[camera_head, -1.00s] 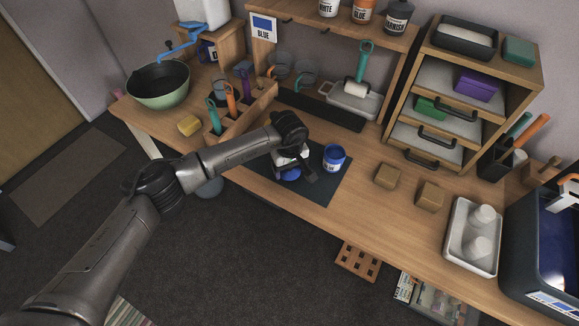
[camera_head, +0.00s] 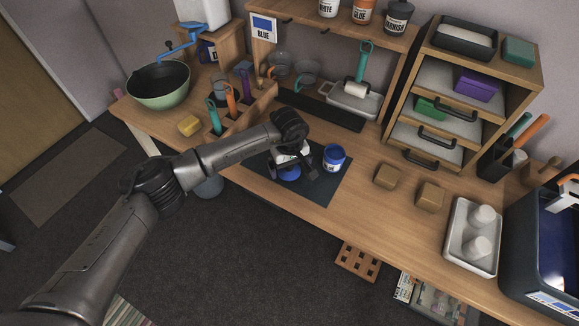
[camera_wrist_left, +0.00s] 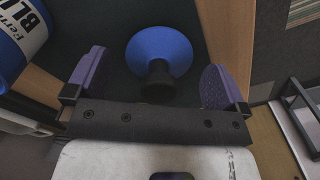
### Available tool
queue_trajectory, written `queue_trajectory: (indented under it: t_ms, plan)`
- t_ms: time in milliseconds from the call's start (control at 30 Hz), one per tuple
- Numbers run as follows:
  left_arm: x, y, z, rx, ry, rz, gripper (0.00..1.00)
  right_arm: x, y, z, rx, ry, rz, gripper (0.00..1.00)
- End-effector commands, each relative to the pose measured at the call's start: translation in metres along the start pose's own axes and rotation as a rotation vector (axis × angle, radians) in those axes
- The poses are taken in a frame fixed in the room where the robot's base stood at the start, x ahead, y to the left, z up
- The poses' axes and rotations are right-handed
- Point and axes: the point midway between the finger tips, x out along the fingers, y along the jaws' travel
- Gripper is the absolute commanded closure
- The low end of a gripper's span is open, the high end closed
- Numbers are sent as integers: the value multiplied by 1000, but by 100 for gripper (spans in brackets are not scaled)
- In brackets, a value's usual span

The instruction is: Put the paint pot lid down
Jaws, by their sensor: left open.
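The paint pot lid (camera_head: 289,174) is a blue disc lying on the dark mat (camera_head: 318,190), just left of the paint pot. In the left wrist view the lid (camera_wrist_left: 165,42) shows a dark knob on top, between my fingers and clear of both. The blue-labelled paint pot (camera_head: 333,157) stands upright on the mat; part of it shows at the upper left of the left wrist view (camera_wrist_left: 22,35). My left gripper (camera_head: 298,167) is open and empty over the lid, its purple finger pads (camera_wrist_left: 154,82) wide apart. My right gripper is in neither view.
A wooden tool caddy (camera_head: 240,122) stands left of the mat. Two wooden blocks (camera_head: 388,176) and a white tray (camera_head: 473,237) sit to the right. The table's front edge is close to the mat. Bare tabletop lies between the mat and the blocks.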

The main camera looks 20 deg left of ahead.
Motion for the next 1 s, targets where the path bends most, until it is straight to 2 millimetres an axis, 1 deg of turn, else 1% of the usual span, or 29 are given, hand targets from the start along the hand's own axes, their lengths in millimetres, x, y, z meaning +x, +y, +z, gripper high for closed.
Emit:
queue_trajectory:
  t_ms: [33,300,500,700,1000]
  plan:
    - [-10,0,-1,0,3,3,0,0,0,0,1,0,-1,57]
    - [-61,0,-1,1,3,1,0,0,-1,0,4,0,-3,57]
    - [-90,0,-1,0,3,0,0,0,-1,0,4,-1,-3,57]
    - [-106,0,0,1,1,-1,0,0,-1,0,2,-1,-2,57]
    - [-108,0,1,1,-1,0,0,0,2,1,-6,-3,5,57]
